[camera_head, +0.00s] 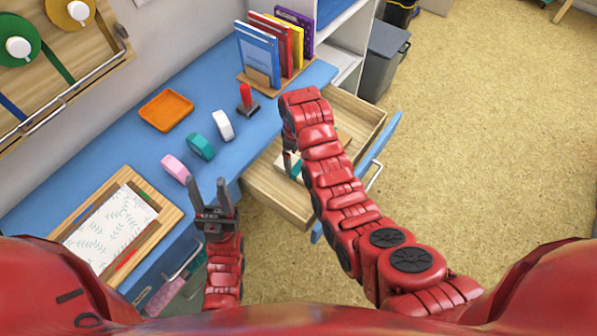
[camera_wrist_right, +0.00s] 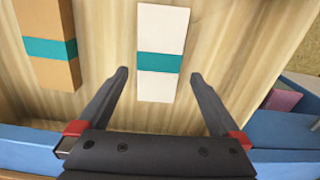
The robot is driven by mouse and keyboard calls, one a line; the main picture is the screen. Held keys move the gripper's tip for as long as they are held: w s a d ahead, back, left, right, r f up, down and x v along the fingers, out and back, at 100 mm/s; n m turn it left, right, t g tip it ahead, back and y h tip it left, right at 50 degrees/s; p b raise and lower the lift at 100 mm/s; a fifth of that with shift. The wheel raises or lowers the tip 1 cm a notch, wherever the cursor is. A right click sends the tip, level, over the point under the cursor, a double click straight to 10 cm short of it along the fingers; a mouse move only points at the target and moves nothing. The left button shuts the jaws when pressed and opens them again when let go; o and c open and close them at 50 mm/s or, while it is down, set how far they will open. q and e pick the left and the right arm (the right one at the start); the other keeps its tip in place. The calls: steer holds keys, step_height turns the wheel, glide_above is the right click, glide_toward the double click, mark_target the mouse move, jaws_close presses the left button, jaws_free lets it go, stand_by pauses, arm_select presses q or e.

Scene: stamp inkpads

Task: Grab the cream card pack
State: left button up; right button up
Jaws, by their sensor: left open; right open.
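The cream card pack (camera_wrist_right: 163,28) is a pale pack with a teal band around it, lying in the open drawer (camera_head: 352,112). A brown pack (camera_wrist_right: 48,20) with a teal band lies to its left in the right wrist view. My right gripper (camera_wrist_right: 159,75) is open, its fingers on either side of the cream pack's near part in that view; I see no grip on it. My left gripper (camera_head: 207,186) is open and empty near the desk's front edge.
A grey bin (camera_head: 382,60) stands beyond the drawer.

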mark_target(298, 167)
steer(key=f, duration=0.1)
steer(key=f+p, duration=0.1)
steer(key=f, duration=0.2)
steer(key=shift+s+d+f+p, duration=0.1)
steer(key=shift+d+f+p, duration=0.2)
steer(key=shift+f, duration=0.45)
steer(key=c, duration=1.4)
steer(key=shift+a+r, duration=0.1)
steer(key=shift+r, duration=0.05)
